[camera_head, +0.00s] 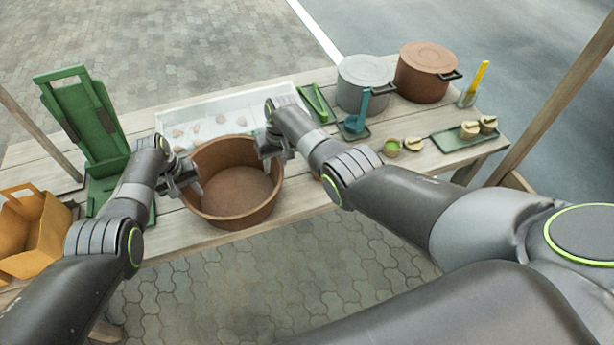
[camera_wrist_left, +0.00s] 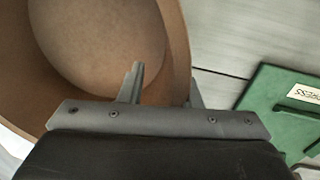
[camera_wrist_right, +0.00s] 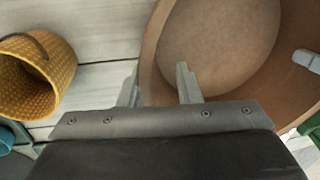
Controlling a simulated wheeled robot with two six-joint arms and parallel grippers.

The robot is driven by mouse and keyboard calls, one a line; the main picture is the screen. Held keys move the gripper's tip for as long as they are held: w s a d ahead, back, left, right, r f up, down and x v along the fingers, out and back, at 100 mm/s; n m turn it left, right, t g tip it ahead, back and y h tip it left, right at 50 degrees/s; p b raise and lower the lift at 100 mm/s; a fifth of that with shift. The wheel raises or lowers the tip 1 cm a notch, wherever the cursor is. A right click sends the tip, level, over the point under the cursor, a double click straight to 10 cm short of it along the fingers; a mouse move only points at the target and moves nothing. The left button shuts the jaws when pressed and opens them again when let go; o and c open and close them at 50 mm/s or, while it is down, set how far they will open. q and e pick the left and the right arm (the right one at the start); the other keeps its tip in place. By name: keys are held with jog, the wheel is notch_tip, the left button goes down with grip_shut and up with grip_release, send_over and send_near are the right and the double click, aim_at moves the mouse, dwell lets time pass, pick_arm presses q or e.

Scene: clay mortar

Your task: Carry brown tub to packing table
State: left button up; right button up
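The brown tub (camera_head: 237,190) is a wide, round, empty vessel, upright at the front of the wooden table. Whether its base touches the boards cannot be told. My left gripper (camera_head: 183,183) is at the tub's left rim. In the left wrist view, its fingers (camera_wrist_left: 164,88) stand on either side of the tub's wall (camera_wrist_left: 178,45), with space beside the inner finger. My right gripper (camera_head: 274,152) straddles the right rim. The right wrist view shows its fingers (camera_wrist_right: 158,88) likewise apart around the wall (camera_wrist_right: 150,50). No separate packing table can be made out.
A white tray (camera_head: 165,122) with pale lumps lies behind the tub. A green stand (camera_head: 85,115) and an orange box (camera_head: 30,235) are left. Grey (camera_head: 362,80) and brown (camera_head: 425,70) pots stand back right. A yellow basket (camera_wrist_right: 35,75) is close beside my right gripper.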

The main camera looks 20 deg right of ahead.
pick_arm(q)
notch_tip(320, 180, up, 12)
jog(key=a, duration=0.2)
jog(key=shift+f, duration=0.15)
pick_arm(e)
notch_tip(320, 180, up, 12)
jog(key=d, duration=0.2)
dwell(0.6)
jog(key=shift+w+f, duration=0.1)
